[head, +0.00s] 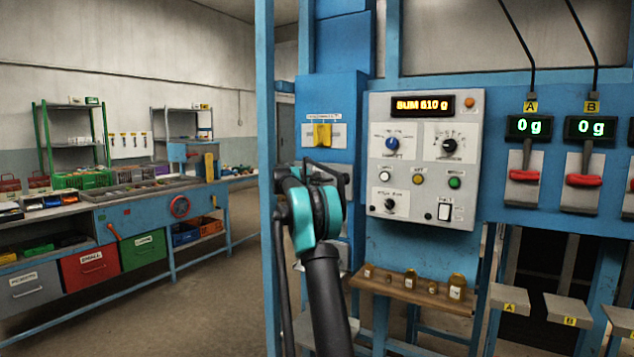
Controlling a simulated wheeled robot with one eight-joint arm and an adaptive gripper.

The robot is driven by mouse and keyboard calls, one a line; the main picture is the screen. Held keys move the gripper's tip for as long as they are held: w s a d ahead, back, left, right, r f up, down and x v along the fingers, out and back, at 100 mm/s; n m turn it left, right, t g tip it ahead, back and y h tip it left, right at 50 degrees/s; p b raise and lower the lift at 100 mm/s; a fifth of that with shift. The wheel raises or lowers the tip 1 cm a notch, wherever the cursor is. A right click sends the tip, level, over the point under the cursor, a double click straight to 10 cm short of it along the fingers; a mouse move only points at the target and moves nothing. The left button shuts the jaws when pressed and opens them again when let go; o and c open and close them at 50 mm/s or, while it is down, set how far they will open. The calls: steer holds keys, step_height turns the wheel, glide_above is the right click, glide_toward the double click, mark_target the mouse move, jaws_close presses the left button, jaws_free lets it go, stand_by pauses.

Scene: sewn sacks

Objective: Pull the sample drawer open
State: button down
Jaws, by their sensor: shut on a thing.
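My arm rises from the bottom centre to a teal and black wrist in front of the blue column. Black parts of my gripper (338,180) show at the top of the wrist, and its fingertips are hidden behind it. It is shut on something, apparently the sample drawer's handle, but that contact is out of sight. I cannot make out the drawer's front. Pale plate edges show on the column beside the wrist. How far the drawer is out cannot be told.
A grey control panel (402,215) reading "SUM 610 g" is right of my arm. Below it, a wooden shelf (408,290) holds several small jars. Two scale displays (531,128) with red levers hang at right. A workbench (135,195) with labelled bins stands left. Open floor lies between.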

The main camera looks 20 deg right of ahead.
steer(key=f+v, duration=0.2)
steer(key=v, duration=0.9)
steer(key=a+f+v, duration=0.1)
steer(key=f+v, duration=0.1)
steer(key=v, duration=0.8)
steer(key=shift+s+a+f, duration=0.25)
steer(key=shift+s, duration=0.25)
steer(key=c, duration=1.6)
jaws_free()
steer(key=v, duration=1.2)
steer(key=shift+f, duration=0.1)
